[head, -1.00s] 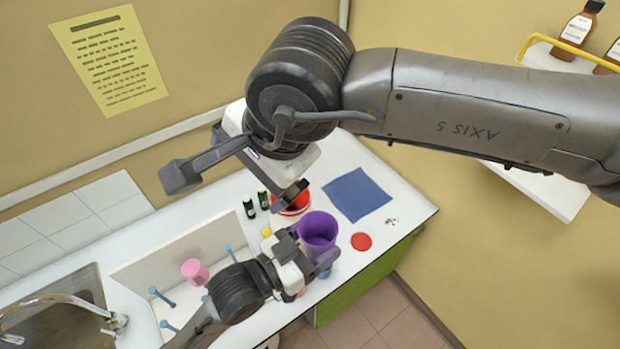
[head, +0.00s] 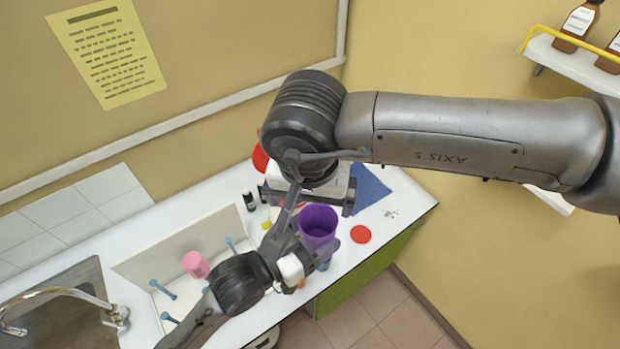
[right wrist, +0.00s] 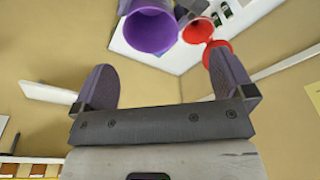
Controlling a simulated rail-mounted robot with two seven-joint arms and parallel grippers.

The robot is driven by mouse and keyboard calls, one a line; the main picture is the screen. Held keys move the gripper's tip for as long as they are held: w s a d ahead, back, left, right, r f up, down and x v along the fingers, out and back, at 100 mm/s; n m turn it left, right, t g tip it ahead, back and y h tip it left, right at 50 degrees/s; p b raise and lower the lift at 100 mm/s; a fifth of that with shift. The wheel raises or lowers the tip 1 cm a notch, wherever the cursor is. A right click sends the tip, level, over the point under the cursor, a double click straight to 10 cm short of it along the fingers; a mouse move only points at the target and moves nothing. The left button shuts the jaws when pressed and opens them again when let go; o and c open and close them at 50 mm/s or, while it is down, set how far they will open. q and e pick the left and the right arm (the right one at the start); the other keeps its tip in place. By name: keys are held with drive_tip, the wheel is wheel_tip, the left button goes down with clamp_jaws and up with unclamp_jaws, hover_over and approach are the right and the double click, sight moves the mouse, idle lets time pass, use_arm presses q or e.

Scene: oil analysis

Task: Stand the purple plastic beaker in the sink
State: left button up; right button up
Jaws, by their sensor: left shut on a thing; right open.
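The purple beaker (head: 318,221) is upright, mouth up, near the front of the white counter in the head view. My left gripper (head: 300,258) is shut on it from the left; the fingers are partly hidden. Whether its base touches the counter is hidden. My right gripper (head: 314,208) is open and empty, its fingers near the beaker in the picture. In the right wrist view the beaker (right wrist: 151,30) lies beyond the open fingers (right wrist: 163,72), apart from them. The metal sink (head: 72,318) with its curved tap (head: 60,293) is at the lower left.
A pink beaker (head: 195,264) is among blue pegs (head: 162,289) on a white rack between sink and purple beaker. A red disc (head: 361,234) and blue mat (head: 371,190) lie to the right. Small dark bottles (head: 249,201) stand behind. A red funnel (right wrist: 198,30) shows in the wrist view.

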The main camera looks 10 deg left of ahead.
sight(310, 214)
drive_tip(key=shift+w+f, duration=0.25)
drive_tip(key=shift+f, duration=1.25)
drive_tip(key=shift+w+f, duration=0.2)
drive_tip(key=shift+f, duration=1.3)
use_arm(q)
drive_tip(key=shift+d, duration=0.1)
use_arm(e)
drive_tip(key=shift+s+a, duration=0.1)
drive_tip(key=shift+a, duration=0.15)
drive_tip(key=c, duration=1)
use_arm(q)
drive_tip(key=shift+s, duration=0.1)
use_arm(e)
drive_tip(key=shift+o, duration=0.3)
use_arm(q)
drive_tip(key=shift+r, duration=0.15)
use_arm(e)
drive_tip(key=shift+o, duration=0.2)
use_arm(q)
drive_tip(key=shift+d, duration=0.1)
use_arm(e)
drive_tip(key=o, duration=0.9)
drive_tip(key=shift+d, duration=0.1)
